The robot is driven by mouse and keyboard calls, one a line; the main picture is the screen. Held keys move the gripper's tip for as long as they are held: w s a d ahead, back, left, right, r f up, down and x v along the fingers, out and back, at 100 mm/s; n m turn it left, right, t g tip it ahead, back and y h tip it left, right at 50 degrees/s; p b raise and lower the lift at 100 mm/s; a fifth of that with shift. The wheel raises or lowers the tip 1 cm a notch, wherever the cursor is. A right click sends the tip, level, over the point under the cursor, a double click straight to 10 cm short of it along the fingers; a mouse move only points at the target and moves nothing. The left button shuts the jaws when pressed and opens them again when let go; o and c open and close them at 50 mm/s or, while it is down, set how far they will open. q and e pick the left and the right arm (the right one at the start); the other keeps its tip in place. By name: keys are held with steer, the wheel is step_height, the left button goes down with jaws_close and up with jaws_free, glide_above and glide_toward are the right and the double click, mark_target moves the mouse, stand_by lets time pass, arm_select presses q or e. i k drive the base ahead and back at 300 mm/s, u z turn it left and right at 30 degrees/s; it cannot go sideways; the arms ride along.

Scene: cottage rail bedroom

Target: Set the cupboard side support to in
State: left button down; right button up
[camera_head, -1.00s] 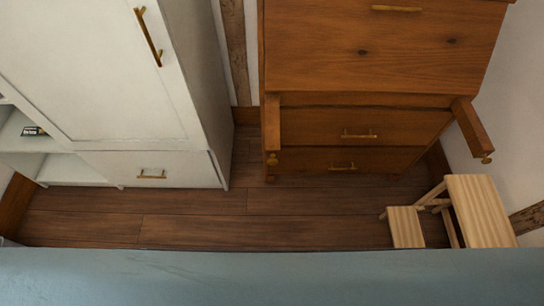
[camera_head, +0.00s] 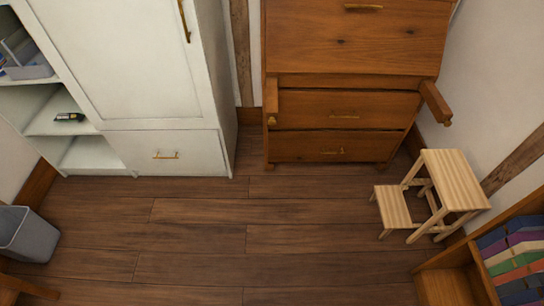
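A brown wooden bureau (camera_head: 345,60) stands against the back wall, right of a white cupboard (camera_head: 120,60). Two wooden supports stick out from the bureau's front below its upright sloping panel. The left support (camera_head: 271,98), on the cupboard side, is pulled out and points toward me, with a small brass knob (camera_head: 271,121) on its end. The right support (camera_head: 435,100) is also pulled out, with its own brass knob (camera_head: 447,123). Neither of my grippers is in view.
A pale wooden step stool (camera_head: 435,195) stands at the right, in front of the bureau's right side. A low bookcase (camera_head: 455,285) is at the lower right. A grey bin (camera_head: 30,233) stands at the left. The wooden floor (camera_head: 240,240) between is clear.

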mark_target(271, 94)
steer(key=u, duration=1.15)
steer(key=i, duration=0.8)
steer(key=z, duration=0.2)
